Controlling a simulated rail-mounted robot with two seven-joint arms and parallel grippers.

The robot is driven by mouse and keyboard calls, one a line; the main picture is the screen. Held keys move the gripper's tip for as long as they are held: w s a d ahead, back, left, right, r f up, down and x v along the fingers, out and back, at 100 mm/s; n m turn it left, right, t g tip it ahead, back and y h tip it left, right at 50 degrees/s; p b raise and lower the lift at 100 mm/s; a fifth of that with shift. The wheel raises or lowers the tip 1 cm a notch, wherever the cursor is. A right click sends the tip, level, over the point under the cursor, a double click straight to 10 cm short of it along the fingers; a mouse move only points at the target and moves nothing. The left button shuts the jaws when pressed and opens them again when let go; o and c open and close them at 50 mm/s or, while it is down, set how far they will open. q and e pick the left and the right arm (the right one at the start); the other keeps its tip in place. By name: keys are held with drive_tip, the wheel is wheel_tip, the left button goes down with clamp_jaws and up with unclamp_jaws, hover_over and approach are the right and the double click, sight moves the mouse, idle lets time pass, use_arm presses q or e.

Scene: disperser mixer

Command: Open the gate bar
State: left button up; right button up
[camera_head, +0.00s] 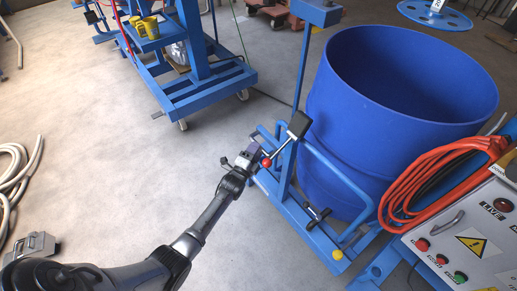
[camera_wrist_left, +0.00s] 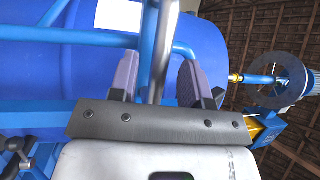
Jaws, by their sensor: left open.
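A blue tubular bar (camera_head: 338,170), which looks like the gate bar, runs across the front of the big blue drum (camera_head: 338,115). A short metal lever (camera_head: 280,150) with a red ball knob (camera_head: 266,162) sticks out beside a blue upright, below a black block (camera_head: 298,125). My left gripper (camera_head: 252,156) is at the knob end of the lever. In the left wrist view my left gripper (camera_wrist_left: 157,78) has its fingers apart, with a metal rod (camera_wrist_left: 161,50) showing between them. Whether the fingers touch it I cannot tell. My right gripper is not in view.
A control box (camera_head: 470,235) with buttons and an orange cable coil (camera_head: 430,180) stands at the right. A blue wheeled frame (camera_head: 205,90) stands at the back. A pale hose (camera_head: 15,175) lies at the far left. The floor at centre left is clear.

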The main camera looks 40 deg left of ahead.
use_arm(q)
drive_tip(key=shift+b+x, duration=0.35)
drive_tip(key=shift+x, duration=0.9)
drive_tip(key=shift+c, duration=0.2)
clamp_jaws()
